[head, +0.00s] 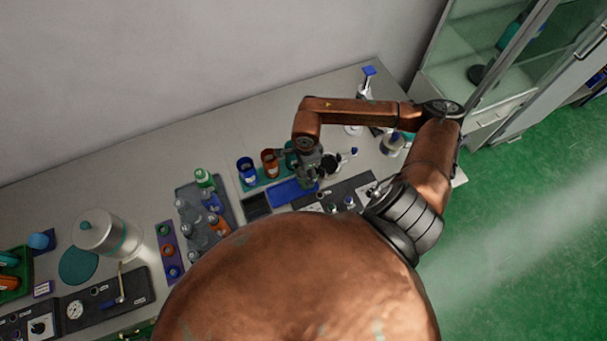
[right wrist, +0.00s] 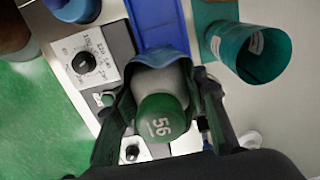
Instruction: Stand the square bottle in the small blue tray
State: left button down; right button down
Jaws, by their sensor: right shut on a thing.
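My right gripper (head: 314,172) is shut on a grey bottle with a green cap marked 56 (right wrist: 160,118), which I take as the square bottle. Its cap faces the camera in the right wrist view, between the two fingers (right wrist: 155,100). In the head view the gripper and arm mostly hide it. The small blue tray (head: 285,194) lies beside and partly under the gripper. In the right wrist view the blue tray (right wrist: 156,22) is beyond the bottle; I cannot tell whether the bottle touches it. My left gripper is not in view.
Blue (head: 246,170) and orange (head: 269,162) cups stand behind the tray, with a teal cup (right wrist: 250,52) close beside the gripper. A dark control panel (right wrist: 92,52) borders the tray. A grey rack (head: 186,218) with several capped bottles stands left.

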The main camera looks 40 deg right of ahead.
jog(key=shift+w+a+f, duration=0.1)
jog(key=shift+w+f, duration=0.5)
jog(key=shift+f, duration=0.1)
notch_tip(320, 180, down, 3)
jog(key=shift+p, duration=0.65)
jog(key=shift+f, duration=0.1)
jog(key=shift+f, duration=0.1)
jog(key=c, duration=1.2)
grip_release()
